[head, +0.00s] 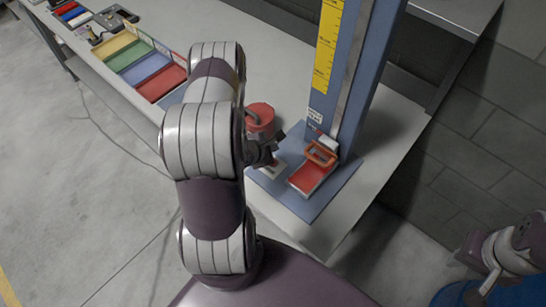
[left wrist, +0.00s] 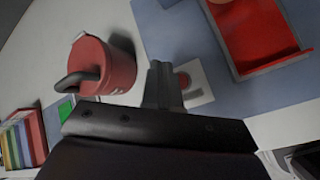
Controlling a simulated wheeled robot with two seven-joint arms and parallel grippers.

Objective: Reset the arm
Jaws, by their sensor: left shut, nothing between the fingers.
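My left arm reaches over the table in the head view. Its gripper (head: 272,162) is beside a red cylinder with a dark handle (head: 260,115) and above the blue base plate. In the left wrist view the fingers (left wrist: 163,85) are together with nothing between them. The red cylinder (left wrist: 105,65) stands to their left, apart from them. A small white plate with a red button (left wrist: 198,82) lies just right of the fingertips, partly hidden. Part of my right arm shows at the lower right of the head view; I cannot make out its gripper.
A blue column with a yellow scale (head: 327,45) stands on the blue base plate (head: 300,207). A red tray (head: 308,178) with an orange handle (head: 320,154) is at its foot. Coloured trays (head: 145,68) line the table's left side. A blue object (head: 515,294) is at lower right.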

